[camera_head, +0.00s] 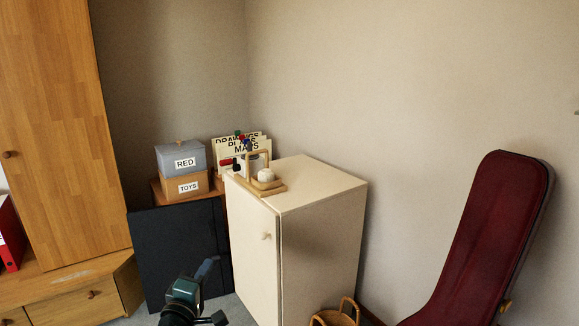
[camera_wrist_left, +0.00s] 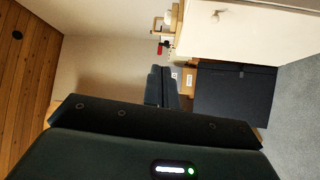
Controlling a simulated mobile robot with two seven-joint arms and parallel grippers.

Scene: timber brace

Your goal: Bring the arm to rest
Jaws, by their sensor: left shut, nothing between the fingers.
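My left gripper (camera_head: 207,268) shows low in the head view, left of centre. Its fingers point up and away, in front of the dark panel and left of the white cabinet. In the left wrist view its fingers (camera_wrist_left: 162,88) are together with nothing between them. The gripper touches nothing that I can see. My right gripper is in neither view.
A white cabinet (camera_head: 322,225) carries a small wooden frame (camera_head: 268,188) with a pale round object. Behind the dark panel (camera_head: 180,252) are boxes marked RED (camera_head: 181,160) and TOYS (camera_head: 183,187). A wicker basket (camera_head: 335,318) and dark-red case (camera_head: 485,235) stand right.

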